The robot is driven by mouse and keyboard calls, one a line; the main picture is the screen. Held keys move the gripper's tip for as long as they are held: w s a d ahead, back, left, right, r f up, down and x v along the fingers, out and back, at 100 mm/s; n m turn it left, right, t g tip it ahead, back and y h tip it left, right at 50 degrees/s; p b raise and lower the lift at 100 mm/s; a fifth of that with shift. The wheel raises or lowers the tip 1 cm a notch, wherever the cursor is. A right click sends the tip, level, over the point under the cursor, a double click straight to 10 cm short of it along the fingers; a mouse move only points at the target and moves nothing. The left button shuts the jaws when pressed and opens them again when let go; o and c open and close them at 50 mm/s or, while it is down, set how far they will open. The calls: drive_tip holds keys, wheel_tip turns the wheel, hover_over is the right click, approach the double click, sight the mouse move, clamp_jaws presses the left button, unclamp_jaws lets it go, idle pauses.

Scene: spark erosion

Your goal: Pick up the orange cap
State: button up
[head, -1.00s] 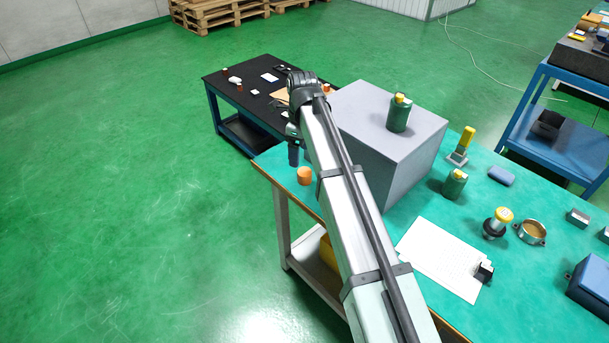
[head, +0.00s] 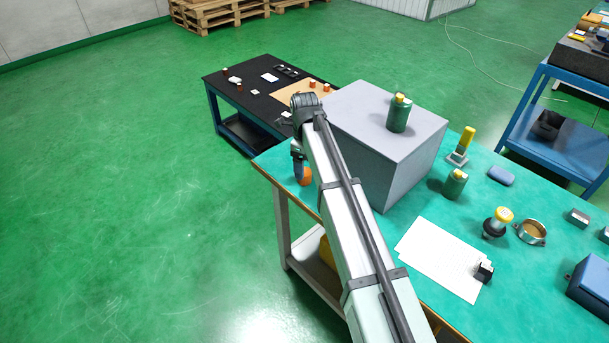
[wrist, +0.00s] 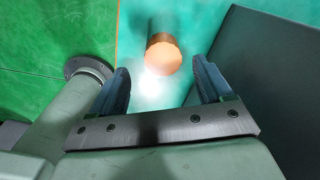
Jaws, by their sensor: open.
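The orange cap (head: 305,177) stands on the green bench top near its left corner, beside the grey box. In the head view my gripper (head: 299,172) hangs just in front of it and hides part of it. In the wrist view the orange cap (wrist: 163,56) shows between and beyond the two blue fingers of my gripper (wrist: 162,82). The fingers are apart with nothing between them. I see the cap's round, lit top, and it appears clear of both fingers.
The grey box (head: 385,150) stands right of the cap, with a green bottle (head: 399,113) on top; its dark side (wrist: 275,70) is close to the right finger. The bench edge lies left of the cap. A black table (head: 240,98) with small items stands behind.

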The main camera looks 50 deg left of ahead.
wheel_tip(320, 180, down, 5)
drive_tip(key=shift+w+a, duration=0.15)
drive_tip(key=c, duration=1.1)
